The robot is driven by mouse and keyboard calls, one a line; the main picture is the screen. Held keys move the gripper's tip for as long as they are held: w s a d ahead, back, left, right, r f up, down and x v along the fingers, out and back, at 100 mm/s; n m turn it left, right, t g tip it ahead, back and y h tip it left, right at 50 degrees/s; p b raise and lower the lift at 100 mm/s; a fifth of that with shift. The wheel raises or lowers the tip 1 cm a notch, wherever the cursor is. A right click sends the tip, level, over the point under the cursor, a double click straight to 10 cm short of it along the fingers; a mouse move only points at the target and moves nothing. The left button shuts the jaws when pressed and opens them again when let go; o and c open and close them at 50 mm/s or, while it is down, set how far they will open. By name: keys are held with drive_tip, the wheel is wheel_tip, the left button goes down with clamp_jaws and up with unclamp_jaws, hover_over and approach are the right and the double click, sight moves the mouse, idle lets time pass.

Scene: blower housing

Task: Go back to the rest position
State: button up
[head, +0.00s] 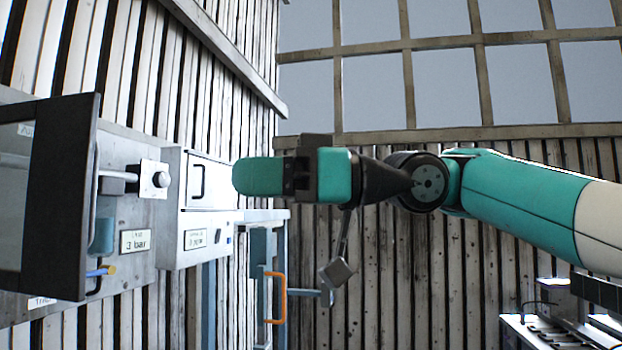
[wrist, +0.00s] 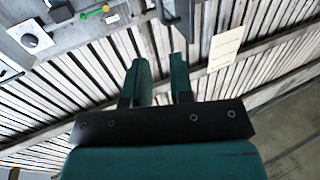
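My gripper (head: 258,176) is stretched out to the left at the middle of the head view, with its green fingers pointing toward the wall equipment. The fingers overlap in that view, and whether they touch the white box behind them cannot be told. In the wrist view my gripper (wrist: 161,62) shows two green fingers with a clear gap between them. Nothing is held in the gap. My arm comes in from the right side of the head view, nearly level. No rest position is marked in either view.
A grey panel with a knob (head: 160,180) and a dark-framed door (head: 60,195) is at the left. A white box (head: 207,182) with a handle is beside it. An orange handle (head: 277,298) is below my gripper. A bench with equipment (head: 540,335) is at the lower right.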

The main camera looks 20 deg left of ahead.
drive_tip(key=shift+d, duration=0.15)
idle(0.4)
drive_tip(key=w+d+f+m+t+h+b, duration=0.25)
drive_tip(key=d+f+m+t+b, duration=0.3)
drive_tip(key=f, duration=0.65)
drive_tip(key=w+d+f+m+t+h+b, duration=0.1)
drive_tip(key=w+d+f+m+t+b, duration=0.35)
drive_tip(key=f, duration=0.75)
drive_tip(key=s+d+f+m+h+b, duration=0.2)
drive_tip(key=s+d+f, duration=0.3)
drive_tip(key=d+f, duration=0.3)
drive_tip(key=s+d+f+m+g+h+b, duration=0.1)
drive_tip(key=s+d+f+m+h+b, duration=0.1)
drive_tip(key=s+d+f, duration=0.4)
drive_tip(key=s+d+f+m+h+b, duration=0.2)
drive_tip(key=s+d+f+h+b, duration=0.2)
drive_tip(key=d+f, duration=0.6)
wheel_tip(320, 180, down, 4)
drive_tip(key=shift+s+r+m+g+b, duration=0.15)
drive_tip(key=shift+s+m+g+b, duration=0.15)
drive_tip(key=shift+s+b, duration=0.5)
